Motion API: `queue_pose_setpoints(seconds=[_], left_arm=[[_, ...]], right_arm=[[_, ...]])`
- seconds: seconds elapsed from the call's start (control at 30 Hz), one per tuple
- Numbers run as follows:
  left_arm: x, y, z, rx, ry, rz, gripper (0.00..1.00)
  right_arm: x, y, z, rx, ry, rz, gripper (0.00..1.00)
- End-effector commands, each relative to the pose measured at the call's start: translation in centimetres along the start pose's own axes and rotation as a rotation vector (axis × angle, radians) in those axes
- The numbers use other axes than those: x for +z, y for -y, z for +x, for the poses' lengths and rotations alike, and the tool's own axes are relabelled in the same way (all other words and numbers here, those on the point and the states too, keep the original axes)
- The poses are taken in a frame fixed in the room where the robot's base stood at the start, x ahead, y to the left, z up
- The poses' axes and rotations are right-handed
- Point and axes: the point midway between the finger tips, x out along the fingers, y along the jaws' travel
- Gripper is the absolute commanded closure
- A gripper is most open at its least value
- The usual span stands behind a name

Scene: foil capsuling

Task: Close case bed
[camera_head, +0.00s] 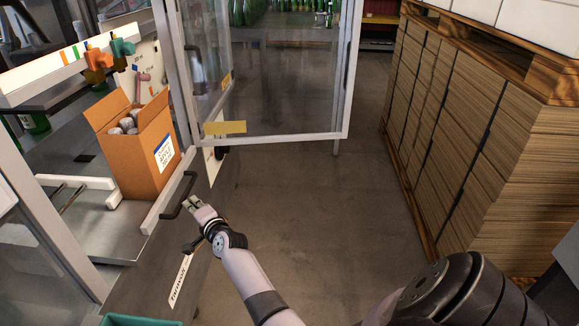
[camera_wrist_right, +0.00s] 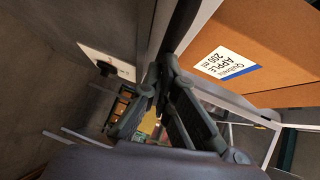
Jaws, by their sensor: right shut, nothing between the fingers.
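The case bed (camera_head: 115,240) is a grey metal platform at the left in the head view, with a pale front edge and a dark handle (camera_head: 179,196) on its front. An open orange-brown carton (camera_head: 145,165) with several round pale tops inside stands on it. Its "APPLE 200" label also shows on the carton in the right wrist view (camera_wrist_right: 285,50). My right gripper (camera_head: 192,203) is shut and empty, close beside the handle; whether it touches it I cannot tell. A dark bar (camera_wrist_right: 182,25) crosses near its fingers (camera_wrist_right: 165,90) in the wrist view. My left gripper is not in view.
A framed glass door (camera_head: 270,80) stands open beyond the handle. Tall stacks of cardboard (camera_head: 440,130) on a pallet line the right. Bare floor (camera_head: 320,200) lies between. A teal bin edge (camera_head: 140,320) shows at the bottom left.

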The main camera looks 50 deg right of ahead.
Motion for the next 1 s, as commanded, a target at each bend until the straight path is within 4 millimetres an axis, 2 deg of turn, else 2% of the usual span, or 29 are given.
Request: queue_pose_setpoints(seconds=[0.2,0.5,0.7,1.0], left_arm=[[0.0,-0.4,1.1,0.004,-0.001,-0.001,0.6],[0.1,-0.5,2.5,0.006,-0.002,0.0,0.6],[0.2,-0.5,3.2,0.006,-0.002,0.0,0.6],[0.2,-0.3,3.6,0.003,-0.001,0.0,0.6]], right_arm=[[2.8,0.7,3.0,-0.002,0.004,0.004,1.0],[6.2,1.7,6.5,-0.001,0.004,0.002,1.0],[7.7,2.2,8.0,0.0,0.003,0.002,1.0],[8.6,2.6,9.0,0.0,0.001,0.001,1.0]])
